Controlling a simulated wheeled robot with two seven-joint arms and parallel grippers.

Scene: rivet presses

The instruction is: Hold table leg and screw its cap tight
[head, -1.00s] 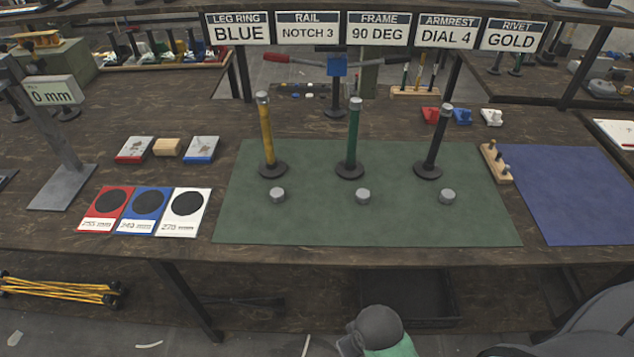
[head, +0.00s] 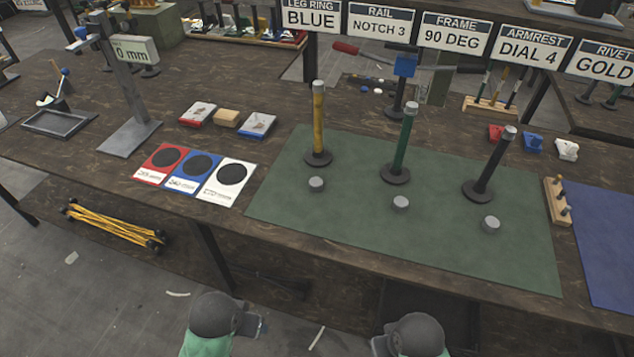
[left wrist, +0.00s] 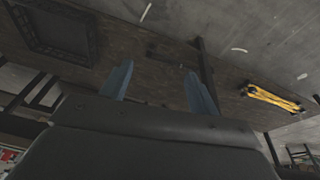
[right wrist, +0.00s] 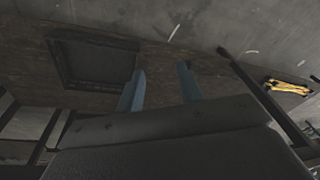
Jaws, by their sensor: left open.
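Three table legs stand upright on round dark bases on the green mat (head: 300,220): a yellow leg (head: 319,125), a green leg (head: 404,148) and a black leg (head: 488,170). Each has a grey top end. A grey cap lies in front of each: the left cap (head: 317,184), middle cap (head: 401,203) and right cap (head: 491,223). My left gripper (left wrist: 158,74) and right gripper (right wrist: 161,74) are open and empty, fingers apart. In the head view both arms show at the bottom edge, in front of the table and away from the legs.
Red, blue and white marked cards (head: 231,174) lie left of the mat. A height gauge (head: 125,100) stands farther left. A peg block (head: 558,205) and a blue mat (head: 610,240) are at the right. Yellow rods (head: 115,226) lie on the lower shelf.

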